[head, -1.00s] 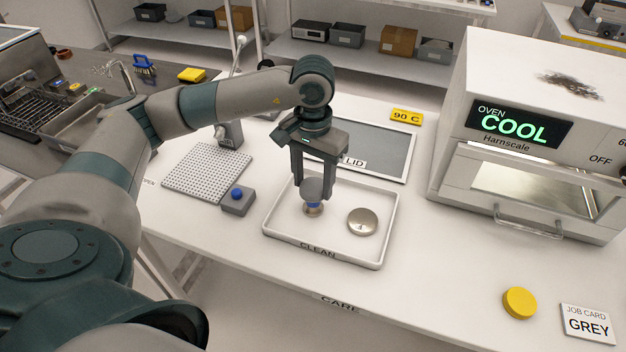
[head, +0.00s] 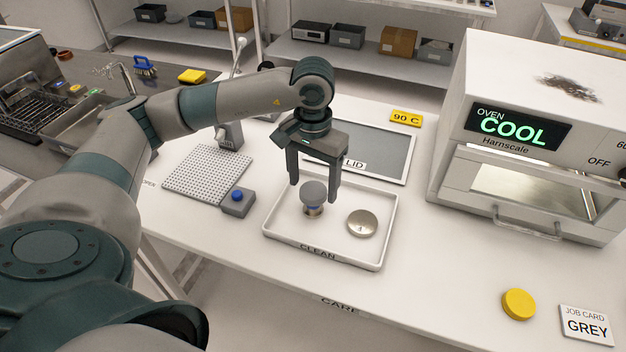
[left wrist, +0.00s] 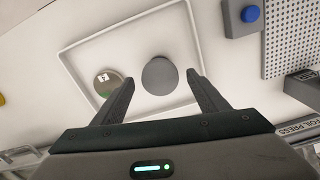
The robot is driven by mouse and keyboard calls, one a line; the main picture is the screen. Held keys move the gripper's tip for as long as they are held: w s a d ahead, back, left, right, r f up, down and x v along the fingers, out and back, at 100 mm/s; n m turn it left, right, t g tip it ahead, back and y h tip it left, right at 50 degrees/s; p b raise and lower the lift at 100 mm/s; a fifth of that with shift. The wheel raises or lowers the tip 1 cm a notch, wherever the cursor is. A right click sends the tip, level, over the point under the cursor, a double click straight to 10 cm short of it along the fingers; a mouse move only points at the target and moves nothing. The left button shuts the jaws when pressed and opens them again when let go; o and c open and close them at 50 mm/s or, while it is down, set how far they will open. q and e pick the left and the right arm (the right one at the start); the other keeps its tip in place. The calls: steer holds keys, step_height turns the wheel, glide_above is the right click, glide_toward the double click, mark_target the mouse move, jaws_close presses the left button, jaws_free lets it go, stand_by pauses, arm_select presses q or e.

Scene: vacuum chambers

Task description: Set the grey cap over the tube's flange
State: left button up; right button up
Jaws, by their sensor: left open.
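The grey cap (head: 313,191) sits on top of the tube (head: 312,210), whose blue band and metallic base show just below it. The tube stands upright in the white CLEAN tray (head: 318,252). How fully the cap covers the flange cannot be seen. My left gripper (head: 315,193) is open just above the cap, fingers apart on either side and clear of it. In the left wrist view the round grey cap (left wrist: 160,76) lies between and just beyond the open fingertips (left wrist: 162,75). My right gripper is not in view.
A round metal disc (head: 362,222) lies in the tray to the right of the tube. A yellow cap (head: 519,303) and a GREY job card (head: 587,323) lie at the front right. A perforated plate (head: 207,173), a blue-button box (head: 238,202) and the oven (head: 530,140) flank the tray.

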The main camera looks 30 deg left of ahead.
mark_target(313, 190)
arm_select(q)
steer(key=shift+r+p, duration=0.55)
steer(key=shift+w+r+b, duration=0.1)
steer(key=shift+r+b, duration=0.3)
steer(key=shift+b, duration=0.15)
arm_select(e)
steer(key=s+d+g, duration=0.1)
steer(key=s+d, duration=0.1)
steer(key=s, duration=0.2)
arm_select(q)
steer(key=shift+r+b, duration=0.3)
steer(key=shift+r, duration=0.45)
step_height(313, 190, up, 9)
steer(key=b, duration=0.2)
steer(key=shift+r, duration=0.2)
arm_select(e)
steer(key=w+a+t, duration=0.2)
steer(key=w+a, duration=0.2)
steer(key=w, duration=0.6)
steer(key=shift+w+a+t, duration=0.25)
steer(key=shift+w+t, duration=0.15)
